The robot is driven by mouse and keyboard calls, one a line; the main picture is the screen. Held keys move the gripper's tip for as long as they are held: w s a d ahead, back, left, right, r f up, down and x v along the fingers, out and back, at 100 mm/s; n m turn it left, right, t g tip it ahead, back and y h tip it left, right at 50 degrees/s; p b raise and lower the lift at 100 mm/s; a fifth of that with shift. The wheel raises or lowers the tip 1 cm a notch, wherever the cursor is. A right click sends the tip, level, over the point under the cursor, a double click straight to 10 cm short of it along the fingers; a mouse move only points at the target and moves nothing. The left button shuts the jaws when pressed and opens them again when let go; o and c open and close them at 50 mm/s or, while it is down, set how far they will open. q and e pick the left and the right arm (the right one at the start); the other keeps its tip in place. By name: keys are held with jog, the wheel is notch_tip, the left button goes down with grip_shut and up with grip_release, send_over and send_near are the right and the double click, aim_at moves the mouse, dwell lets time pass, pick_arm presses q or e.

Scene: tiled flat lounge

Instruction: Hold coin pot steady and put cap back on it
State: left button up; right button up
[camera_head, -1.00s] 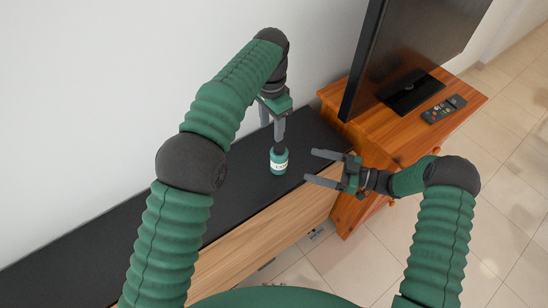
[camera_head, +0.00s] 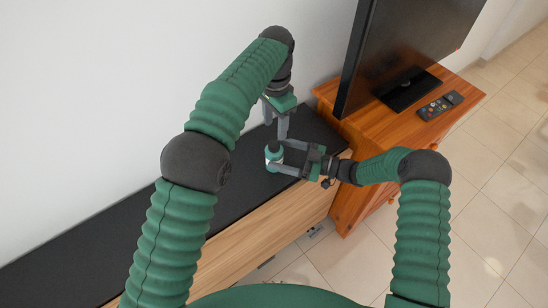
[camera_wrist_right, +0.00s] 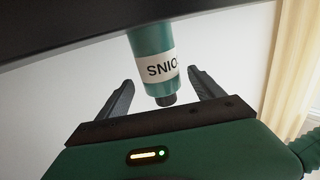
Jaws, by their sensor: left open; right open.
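The coin pot (camera_head: 273,155) is a small teal bottle with a white label, upright on the black cabinet top. It also shows inverted in the right wrist view (camera_wrist_right: 151,45), with part of "COINS" readable. A dark stub (camera_wrist_right: 166,99) sits at its top; I cannot tell whether it is the bare neck or the cap. My right gripper (camera_head: 278,156) is open, its fingers on either side of the pot; contact is unclear. My left gripper (camera_head: 276,124) is open, pointing down just above and behind the pot. No separate cap is distinguishable.
The long black-topped cabinet (camera_head: 130,228) stands against the white wall. A wooden TV stand (camera_head: 360,124) is close on the right, bearing a television (camera_head: 400,50) and remotes (camera_head: 434,108). The cabinet top left of the pot is clear.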

aim_at(266, 150)
pick_arm(q)
jog(key=shift+d, duration=0.45)
pick_arm(e)
jog(key=shift+x, duration=1.15)
pick_arm(q)
jog(key=shift+a, duration=0.5)
pick_arm(e)
jog(key=shift+x, duration=1.2)
pick_arm(q)
jog(key=shift+a, duration=0.45)
pick_arm(e)
jog(key=shift+a, duration=0.55)
pick_arm(q)
jog(key=shift+d, duration=0.5)
pick_arm(e)
jog(key=shift+d, duration=0.45)
jog(key=c, duration=0.3)
pick_arm(q)
jog(key=shift+d, duration=0.2)
pick_arm(e)
jog(key=shift+d, duration=0.2)
jog(key=c, duration=0.5)
pick_arm(q)
jog(key=shift+a, duration=0.4)
pick_arm(e)
jog(key=shift+a, duration=0.35)
jog(key=c, duration=0.7)
grip_shut()
